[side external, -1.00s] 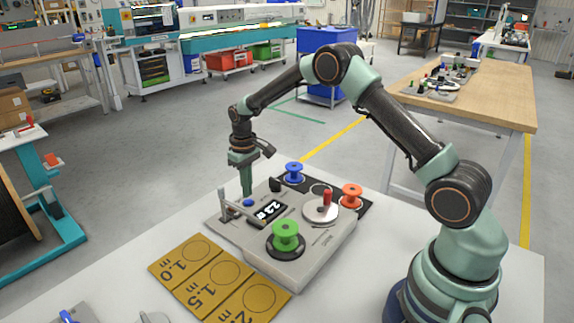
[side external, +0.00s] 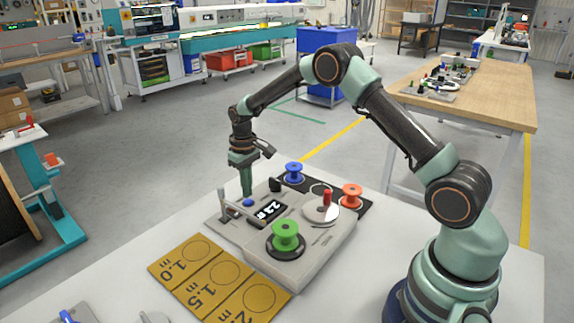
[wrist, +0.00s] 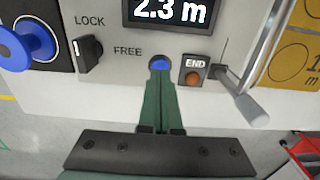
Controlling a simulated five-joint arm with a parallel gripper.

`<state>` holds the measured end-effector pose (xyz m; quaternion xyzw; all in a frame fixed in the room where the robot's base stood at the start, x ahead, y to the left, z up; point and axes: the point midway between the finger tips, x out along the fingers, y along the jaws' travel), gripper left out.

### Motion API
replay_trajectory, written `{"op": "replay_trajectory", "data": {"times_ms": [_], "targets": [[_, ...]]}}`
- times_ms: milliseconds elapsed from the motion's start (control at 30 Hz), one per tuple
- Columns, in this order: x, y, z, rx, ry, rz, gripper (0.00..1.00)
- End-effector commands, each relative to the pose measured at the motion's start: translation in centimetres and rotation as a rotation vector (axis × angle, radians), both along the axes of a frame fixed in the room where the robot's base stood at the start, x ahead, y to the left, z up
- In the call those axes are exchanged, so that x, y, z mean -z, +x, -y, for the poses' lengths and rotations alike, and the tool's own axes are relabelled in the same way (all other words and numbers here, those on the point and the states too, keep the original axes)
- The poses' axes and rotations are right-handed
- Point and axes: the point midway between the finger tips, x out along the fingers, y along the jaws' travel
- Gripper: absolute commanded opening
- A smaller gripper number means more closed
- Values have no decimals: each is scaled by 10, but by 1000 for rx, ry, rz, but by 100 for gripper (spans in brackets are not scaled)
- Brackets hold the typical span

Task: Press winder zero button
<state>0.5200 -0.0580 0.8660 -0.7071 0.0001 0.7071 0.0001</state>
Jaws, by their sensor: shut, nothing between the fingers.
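The grey winder (side external: 322,247) stands on the white table, with a green reel (side external: 286,233) on it. Its display (wrist: 170,10) reads 2.3 m and also shows in the side view (side external: 267,211). A round blue button (wrist: 160,62) sits below the display in the wrist view, with no label visible on it; it also shows in the side view (side external: 248,203). My gripper (wrist: 159,78) is shut and empty, its fingertips right at the blue button, pointing down in the side view (side external: 247,193). I cannot tell whether they touch it. The tips partly cover the button.
An END lamp (wrist: 193,77) and a grey lever (wrist: 242,98) lie right of the button; a black LOCK/FREE knob (wrist: 88,50) lies left. A red-handled crank (side external: 327,198), blue reel (side external: 294,172) and orange reel (side external: 351,195) stand behind. A yellow mat (side external: 188,289) lies in front.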

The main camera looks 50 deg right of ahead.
Motion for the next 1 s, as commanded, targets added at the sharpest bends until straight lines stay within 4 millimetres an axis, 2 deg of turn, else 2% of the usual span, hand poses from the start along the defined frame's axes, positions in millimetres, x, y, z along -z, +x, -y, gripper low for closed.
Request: {"op": "replay_trajectory", "data": {"times_ms": [667,767,1000], "targets": [[17,0,0,0,0,1,0],[12,1,0,0,0,2,0],[-19,1,0,0,0,4,0]]}}
